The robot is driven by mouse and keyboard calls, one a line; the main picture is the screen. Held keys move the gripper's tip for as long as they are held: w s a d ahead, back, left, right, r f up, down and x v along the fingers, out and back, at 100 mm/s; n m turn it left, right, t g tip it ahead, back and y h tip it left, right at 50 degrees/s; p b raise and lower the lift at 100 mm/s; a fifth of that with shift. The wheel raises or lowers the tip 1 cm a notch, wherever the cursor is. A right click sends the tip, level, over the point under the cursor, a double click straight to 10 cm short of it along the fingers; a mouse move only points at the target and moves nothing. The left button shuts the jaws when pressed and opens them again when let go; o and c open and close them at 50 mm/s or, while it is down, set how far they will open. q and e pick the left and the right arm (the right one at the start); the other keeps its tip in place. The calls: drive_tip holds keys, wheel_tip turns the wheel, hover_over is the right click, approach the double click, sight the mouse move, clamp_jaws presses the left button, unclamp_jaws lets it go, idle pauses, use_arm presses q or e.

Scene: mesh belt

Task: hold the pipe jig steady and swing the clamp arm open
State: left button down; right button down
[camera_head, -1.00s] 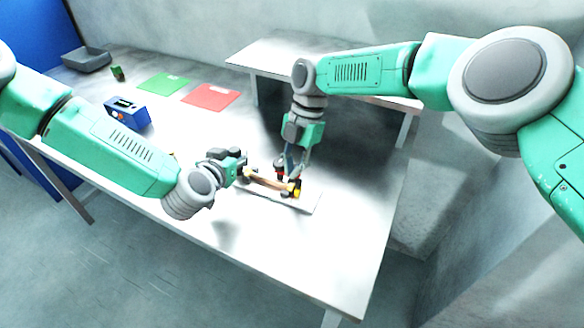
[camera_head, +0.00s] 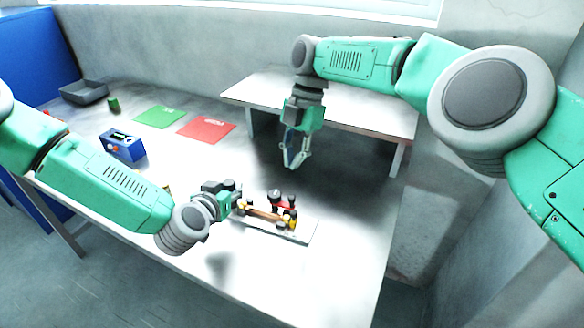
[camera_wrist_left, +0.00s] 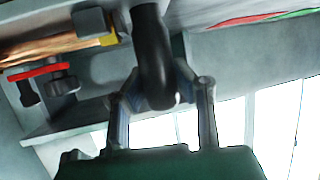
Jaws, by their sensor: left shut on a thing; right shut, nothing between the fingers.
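The pipe jig (camera_head: 302,233) is a pale plate on the white table, with a copper-coloured pipe (camera_head: 262,214) lying along it. A red clamp arm (camera_head: 284,206) with dark knobs stands near the pipe's right end; the red part also shows in the left wrist view (camera_wrist_left: 38,73). My left gripper (camera_head: 236,200) is at the jig's left end. In the left wrist view its fingers (camera_wrist_left: 165,100) are shut around a black upright post or handle (camera_wrist_left: 153,55) of the jig. My right gripper (camera_head: 296,164) is shut and empty, raised above and behind the jig, apart from it.
A blue box device (camera_head: 122,145), a green mat (camera_head: 160,117), a red mat (camera_head: 206,129), a small green object (camera_head: 113,104) and a grey tray (camera_head: 84,92) are on the table's far left. A second white table (camera_head: 350,110) stands behind. The front right tabletop is clear.

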use_arm(q)
drive_tip(key=shift+s+f, duration=0.1)
drive_tip(key=c, duration=1.3)
unclamp_jaws()
drive_tip(key=shift+a, duration=0.1)
